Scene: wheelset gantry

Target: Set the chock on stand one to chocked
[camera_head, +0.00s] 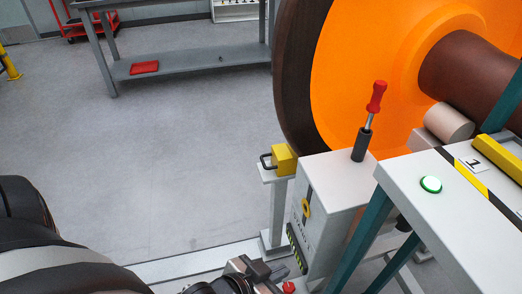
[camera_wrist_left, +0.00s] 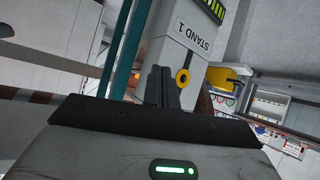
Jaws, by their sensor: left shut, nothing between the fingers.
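The chock (camera_head: 284,158) is a yellow block with a dark handle on its left, sitting on a small grey post beside the bottom of the wheel (camera_head: 295,75). Stand one (camera_head: 334,187) is a pale box marked STAND 1, with a yellow ring (camera_head: 305,208) on its front and a red-handled lever (camera_head: 370,115) upright on top. My left gripper (camera_head: 282,269) is low in front of the stand, shut and empty. In the left wrist view its fingertips (camera_wrist_left: 163,75) point towards the stand, beside the yellow ring (camera_wrist_left: 183,77); contact is unclear. My right gripper is out of view.
A grey table (camera_head: 430,215) on teal legs, with a lit green button (camera_head: 431,184) and a "1" label, stands at right. A red knob (camera_head: 288,286) is near my left gripper. A workbench (camera_head: 190,64) is behind.

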